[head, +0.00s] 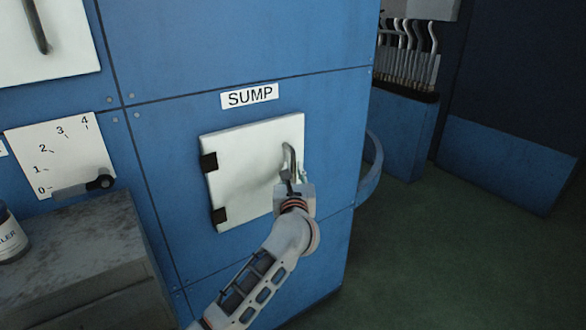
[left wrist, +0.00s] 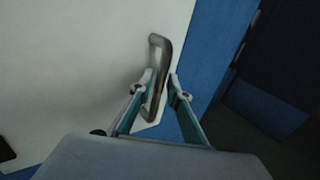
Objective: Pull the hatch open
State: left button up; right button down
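The white square hatch (head: 240,167) is on the blue wall under a "SUMP" label. It has two dark hinges at its left edge and looks closed. Its upright metal handle (head: 289,158) is near the right edge. My left gripper (head: 291,180) is at the handle's lower part in the head view. In the left wrist view, the two fingers (left wrist: 161,82) stand close on either side of the handle (left wrist: 160,60) and look shut on it. The hatch face (left wrist: 75,60) fills the left of that view. My right gripper is not in view.
A grey cabinet (head: 75,250) with a bottle (head: 10,238) stands at the lower left. A lever (head: 85,187) on a 0–4 dial plate is above it. A curved rail (head: 372,168) is at the panel's right edge. Green floor (head: 450,260) at the right is clear.

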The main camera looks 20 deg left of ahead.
pick_arm(q)
jog(key=shift+x, duration=0.8)
grip_shut()
